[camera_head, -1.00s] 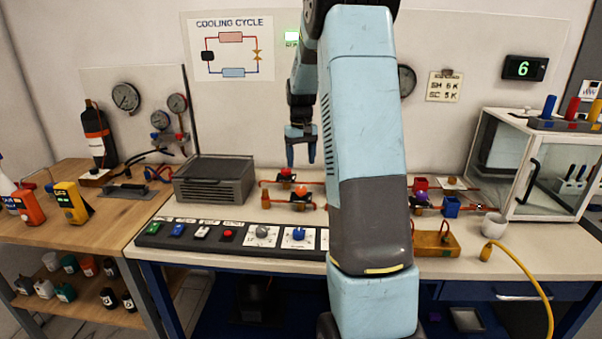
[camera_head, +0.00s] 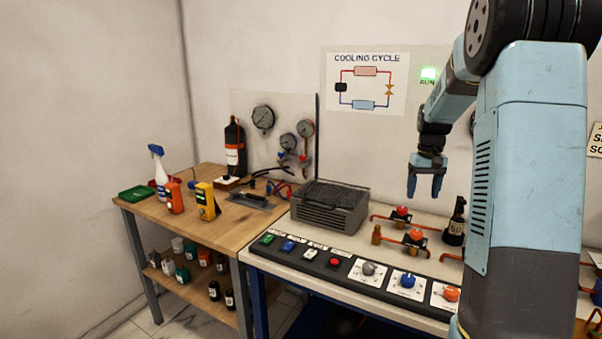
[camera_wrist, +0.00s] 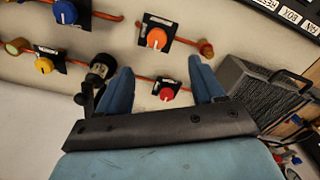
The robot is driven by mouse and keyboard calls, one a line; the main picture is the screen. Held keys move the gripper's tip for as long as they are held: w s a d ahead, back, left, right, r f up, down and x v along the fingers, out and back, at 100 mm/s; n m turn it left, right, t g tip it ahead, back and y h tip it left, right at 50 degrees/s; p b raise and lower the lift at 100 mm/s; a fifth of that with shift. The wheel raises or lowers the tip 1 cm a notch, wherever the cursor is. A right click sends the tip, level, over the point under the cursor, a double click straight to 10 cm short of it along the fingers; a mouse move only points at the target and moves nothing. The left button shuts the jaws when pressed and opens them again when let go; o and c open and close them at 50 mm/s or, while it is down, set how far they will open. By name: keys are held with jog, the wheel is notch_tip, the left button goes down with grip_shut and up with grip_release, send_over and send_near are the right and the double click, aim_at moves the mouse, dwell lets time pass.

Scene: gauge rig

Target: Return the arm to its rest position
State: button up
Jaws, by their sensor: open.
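My arm stands large at the right of the head view, with light blue links and dark joints. My gripper (camera_head: 426,186) hangs from it above the back of the bench, fingers pointing down. It is open and empty, with a clear gap between its two blue fingers. In the wrist view my gripper (camera_wrist: 160,85) also shows open. Below and beyond its fingers are an orange knob (camera_wrist: 157,38) and a red knob (camera_wrist: 166,94) on copper pipes. No finger visibly touches anything.
A grey finned unit (camera_head: 330,208) stands left of my gripper. A control panel (camera_head: 310,252) with buttons and dials runs along the bench front. A black bottle (camera_head: 454,222) stands among the pipes. A wooden side table (camera_head: 190,220) holds a spray bottle (camera_head: 159,172) and meters.

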jog(key=s+a+r+t, duration=0.2)
jog(key=s+a+r, duration=0.6)
jog(key=s+a+t, duration=0.1)
jog(key=s+a, duration=0.3)
jog(key=s, duration=0.4)
jog(key=s+a+r+t, duration=0.1)
jog(key=s+a, duration=0.3)
jog(key=s, duration=0.4)
jog(key=s+a+n+t, duration=0.1)
jog(key=s+a, duration=0.2)
jog(key=s, duration=0.6)
jog(key=shift+a+r, duration=0.3)
jog(key=shift+a, duration=0.1)
